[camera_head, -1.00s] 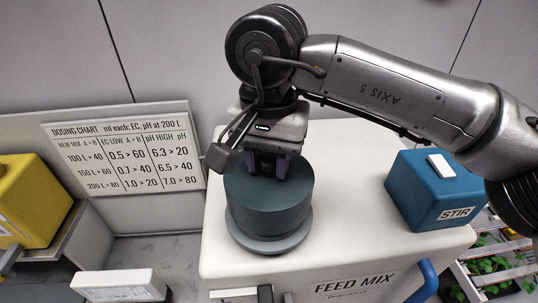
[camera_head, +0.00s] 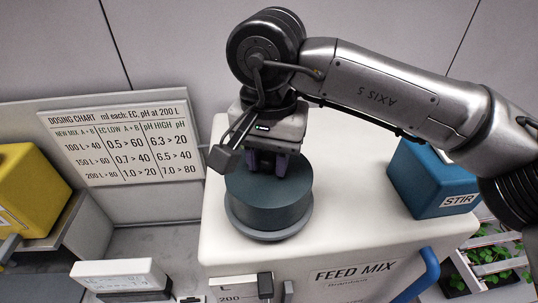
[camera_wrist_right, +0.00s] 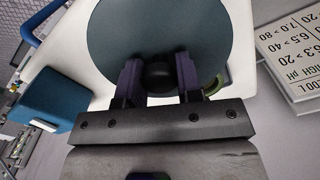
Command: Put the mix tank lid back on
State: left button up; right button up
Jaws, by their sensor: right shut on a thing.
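The mix tank lid (camera_head: 268,203) is a dark blue-grey round cap. It sits at the opening on top of the white feed mix tank (camera_head: 345,165), with a grey collar (camera_head: 270,234) showing under it. I cannot tell whether it is fully seated. My right gripper (camera_head: 267,168) is above the lid, pointing down, shut on the lid's knob. In the right wrist view the two fingers stand either side of the black knob (camera_wrist_right: 158,77) on the round lid (camera_wrist_right: 172,30). My left gripper does not show.
A blue STIR box (camera_head: 435,180) stands on the tank's right side. A dosing chart (camera_head: 125,140) is behind at left. A yellow container (camera_head: 30,190) is at far left, and a white meter box (camera_head: 120,275) at lower left. Plants on a rack (camera_head: 495,262) are at lower right.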

jog(key=shift+f, duration=0.3)
jog(key=o, duration=1)
notch_tip(320, 180, up, 14)
jog(key=shift+f, duration=0.1)
jog(key=shift+d, duration=0.1)
dwell(0.5)
